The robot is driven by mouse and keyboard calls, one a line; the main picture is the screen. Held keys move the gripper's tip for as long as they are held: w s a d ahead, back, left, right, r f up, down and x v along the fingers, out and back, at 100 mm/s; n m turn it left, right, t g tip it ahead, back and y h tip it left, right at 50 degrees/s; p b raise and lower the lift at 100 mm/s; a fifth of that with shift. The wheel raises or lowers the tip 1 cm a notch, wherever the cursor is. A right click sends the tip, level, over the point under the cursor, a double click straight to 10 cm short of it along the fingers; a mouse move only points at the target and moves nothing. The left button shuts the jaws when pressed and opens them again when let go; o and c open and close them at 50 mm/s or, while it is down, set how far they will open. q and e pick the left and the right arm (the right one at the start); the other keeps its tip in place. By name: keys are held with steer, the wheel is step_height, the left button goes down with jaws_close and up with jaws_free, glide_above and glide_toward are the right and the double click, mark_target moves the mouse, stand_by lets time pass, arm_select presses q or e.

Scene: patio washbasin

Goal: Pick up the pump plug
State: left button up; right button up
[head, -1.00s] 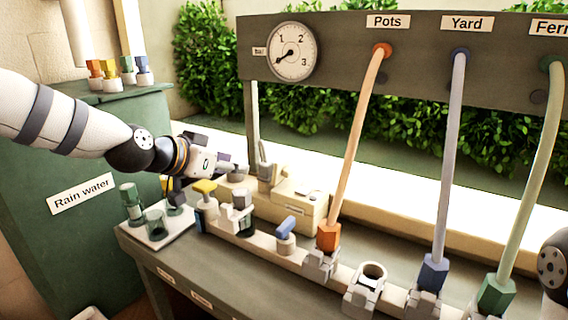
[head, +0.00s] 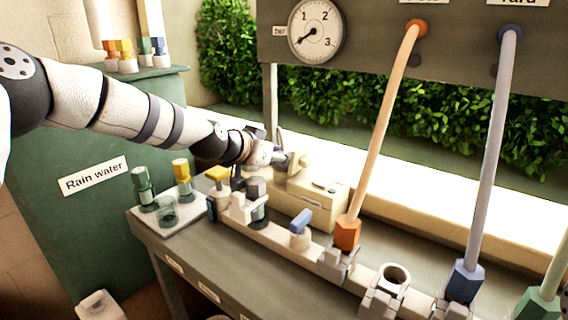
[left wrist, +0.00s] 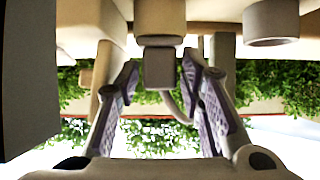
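The pump plug seems to be the small grey block (left wrist: 159,68) with a thin grey cable in the left wrist view. It is under a larger beige block. My left gripper (left wrist: 160,75) is open, with one finger on each side of the plug and a small gap on both sides. In the head view my left gripper (head: 285,160) reaches behind the valve rail, at the back left of the cream pump box (head: 318,203). The plug cannot be made out clearly there. My right gripper is in neither current view.
A rail (head: 275,243) with a yellow-handled valve (head: 217,174), a blue-handled valve (head: 301,222) and hose couplings runs in front. An orange-ended hose (head: 380,130) rises right of the box. A white tray (head: 190,226) with green and yellow fittings stands left.

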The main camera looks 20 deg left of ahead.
arm_select(q)
steer(key=shift+r, duration=0.15)
jaws_close()
